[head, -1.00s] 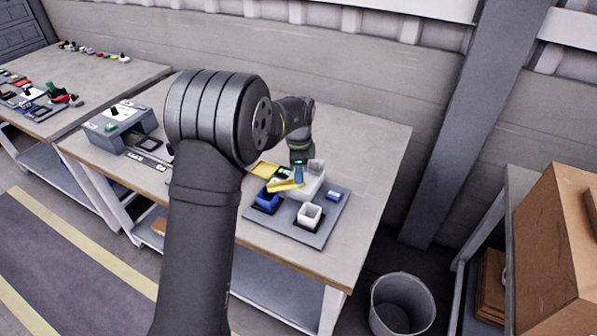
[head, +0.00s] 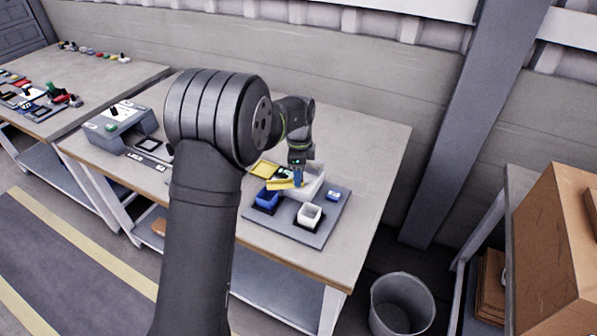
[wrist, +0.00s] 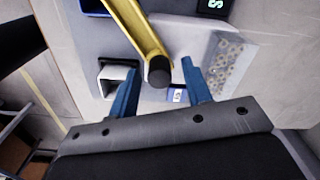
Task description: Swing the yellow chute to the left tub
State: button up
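The yellow chute (head: 283,184) lies over the grey board, its free end near the back of the blue tub (head: 266,199), which is the left one. The white tub (head: 309,214) stands to the right and nearer. In the wrist view the chute (wrist: 138,28) runs from the top to a black round knob (wrist: 158,72). My gripper (head: 298,181) is pointing down at the chute's right end. Its blue fingers (wrist: 161,80) are apart, one on either side of the knob, with gaps showing. Whether the fingertips reach down to knob height I cannot tell.
A clear-walled hopper with small nuts (wrist: 228,62) is close to the right finger. A grey device (head: 120,125) stands at the table's left.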

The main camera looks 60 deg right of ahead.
jog(key=shift+r, duration=0.1)
notch_tip(320, 180, up, 17)
dwell(0.6)
dwell(0.5)
notch_tip(320, 180, down, 17)
jog(key=shift+f, duration=0.15)
dwell(0.4)
